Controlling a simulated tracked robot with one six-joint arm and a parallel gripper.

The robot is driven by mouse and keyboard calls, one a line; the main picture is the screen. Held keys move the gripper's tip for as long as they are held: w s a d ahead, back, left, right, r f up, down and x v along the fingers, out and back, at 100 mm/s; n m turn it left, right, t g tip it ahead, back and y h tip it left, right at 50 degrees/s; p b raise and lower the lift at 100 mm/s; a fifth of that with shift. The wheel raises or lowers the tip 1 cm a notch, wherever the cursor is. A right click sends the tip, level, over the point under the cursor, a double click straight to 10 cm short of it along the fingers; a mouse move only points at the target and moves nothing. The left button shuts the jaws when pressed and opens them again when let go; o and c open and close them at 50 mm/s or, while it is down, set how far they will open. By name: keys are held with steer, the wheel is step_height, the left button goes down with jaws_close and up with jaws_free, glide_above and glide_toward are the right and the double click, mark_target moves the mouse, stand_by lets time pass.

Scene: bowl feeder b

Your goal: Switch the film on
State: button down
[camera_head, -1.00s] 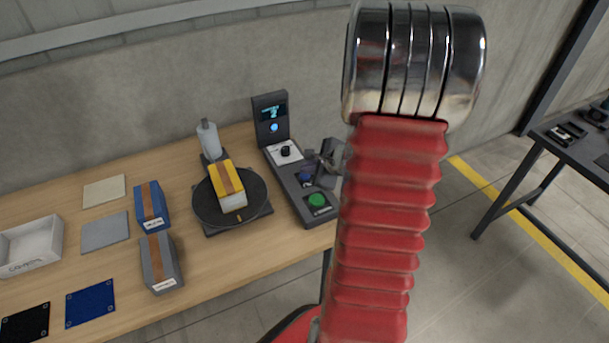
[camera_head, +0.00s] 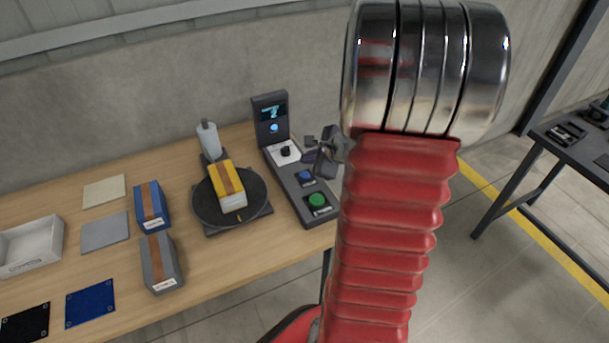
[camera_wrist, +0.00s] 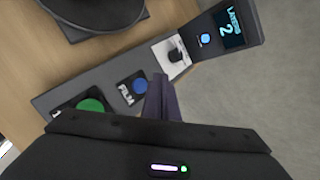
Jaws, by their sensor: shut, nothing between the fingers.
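The blue film button (camera_head: 305,176) sits on the dark control panel (camera_head: 288,186), between a black knob (camera_head: 285,151) and a green button (camera_head: 317,200). In the wrist view the blue button (camera_wrist: 139,86) has the label FILM beside it. My gripper (camera_head: 310,147) is shut and empty. In the wrist view its fingertips (camera_wrist: 162,80) are over the panel, between the blue button and the knob (camera_wrist: 175,56), nearer the button. I cannot tell how high they are above the panel. The panel's screen (camera_wrist: 231,30) reads LAYERS 2.
A yellow strapped box (camera_head: 227,188) stands on the black turntable (camera_head: 206,209), with a pale film roll (camera_head: 208,139) behind it. Blue (camera_head: 152,206) and grey (camera_head: 162,264) boxes, flat pads and a white tray (camera_head: 30,244) lie to the left. A wall rises behind the table.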

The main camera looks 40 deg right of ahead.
step_height(320, 180, up, 2)
steer(key=shift+r, duration=0.15)
steer(key=shift+a, duration=0.1)
stand_by(0.6)
steer(key=a+n, duration=0.1)
steer(key=s+a+f+n+y, duration=0.1)
steer(key=s+a+n+g, duration=0.1)
steer(key=a+n, duration=0.1)
steer(key=shift+s+f+y, duration=0.1)
steer(key=shift+f+y, duration=0.1)
steer(key=shift+y, duration=0.2)
steer(key=s+a+r+n+g, duration=0.1)
steer(key=s+a+r+n, duration=0.3)
steer(key=a+n, duration=0.4)
steer(key=s+a+r+n, duration=0.4)
steer(key=a+r+n, duration=0.2)
steer(key=a+n, duration=0.2)
steer(key=s+a+r+n+g+h, duration=0.1)
steer(key=s+a+r+n, duration=0.3)
steer(key=a+n, duration=0.4)
steer(key=a+r, duration=0.1)
steer(key=a, duration=0.2)
steer(key=shift+s+a+g, duration=0.3)
steer(key=shift+s+a, duration=0.05)
steer(key=shift+s, duration=0.05)
